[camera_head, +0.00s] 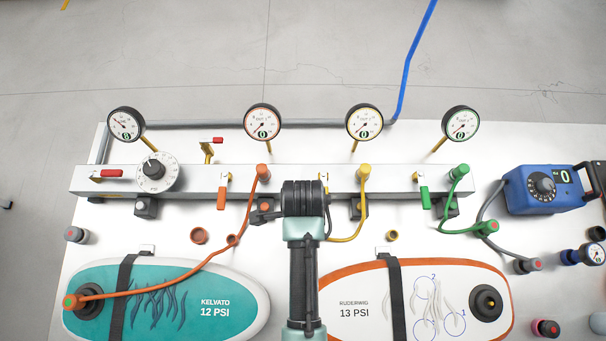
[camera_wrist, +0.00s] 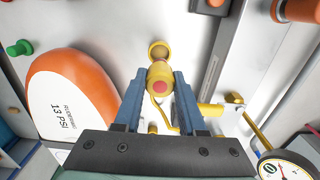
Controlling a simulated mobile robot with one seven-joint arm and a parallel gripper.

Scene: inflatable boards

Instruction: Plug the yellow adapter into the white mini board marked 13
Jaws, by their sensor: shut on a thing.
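My gripper (camera_wrist: 157,82) is shut on the yellow adapter (camera_wrist: 160,76), which sits between its blue fingertips in the wrist view. A pinkish-red spot marks the adapter's near end. A yellow ring (camera_wrist: 158,49) shows just beyond it; I cannot tell whether it belongs to the adapter. In the head view my arm hides the fingers and adapter. The white board with orange rim, marked 13 PSI (camera_head: 354,313), lies at the lower right, its black round valve (camera_head: 487,303) at its right end. The board also shows at left in the wrist view (camera_wrist: 70,95). The adapter is apart from the board.
A silver manifold (camera_head: 400,180) with gauges and levers runs across the table (camera_head: 300,140). A yellow hose (camera_head: 358,220) hangs from it beside my arm. An orange hose (camera_head: 180,272) runs to the teal board (camera_head: 190,275). A green plug (camera_head: 487,227) and blue pump (camera_head: 545,192) stand right.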

